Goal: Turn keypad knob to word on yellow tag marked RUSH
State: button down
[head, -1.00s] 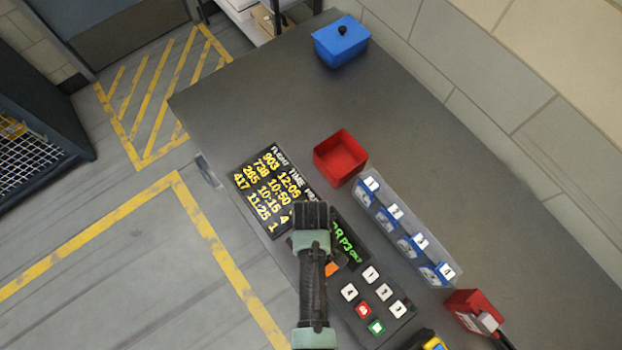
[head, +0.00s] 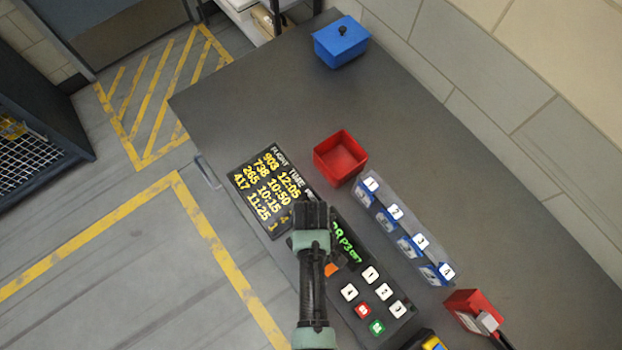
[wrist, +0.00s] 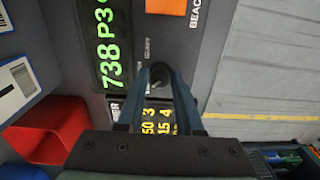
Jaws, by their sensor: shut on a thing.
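The keypad panel (head: 352,311) lies on the grey bench, with white number keys, a red key, a green key and an orange button (wrist: 166,6). Its dark round knob (wrist: 158,78) shows in the wrist view, beside the green display (wrist: 108,45) reading 738 P3. My gripper (wrist: 158,74) is shut on the knob, one finger on each side. In the head view my arm hides the knob. Small words around the knob are too blurred to read. I see no tag that I can read as RUSH.
A flight board (head: 268,190) lies left of the keypad. A red open bin (head: 340,157), a clear rack with numbered slots (head: 401,232), a red device (head: 473,312) and a blue lidded box (head: 341,42) stand on the bench.

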jog(key=m+p, duration=0.1)
jog(key=m, duration=0.3)
jog(key=shift+r, duration=0.1)
jog(key=shift+m+p, duration=0.65)
jog(key=shift+m, duration=1.55)
jog(key=c, duration=0.6)
grip_release()
jog(key=shift+o, duration=0.2)
notch_tip(320, 180, up, 13)
jog(key=shift+b, duration=0.45)
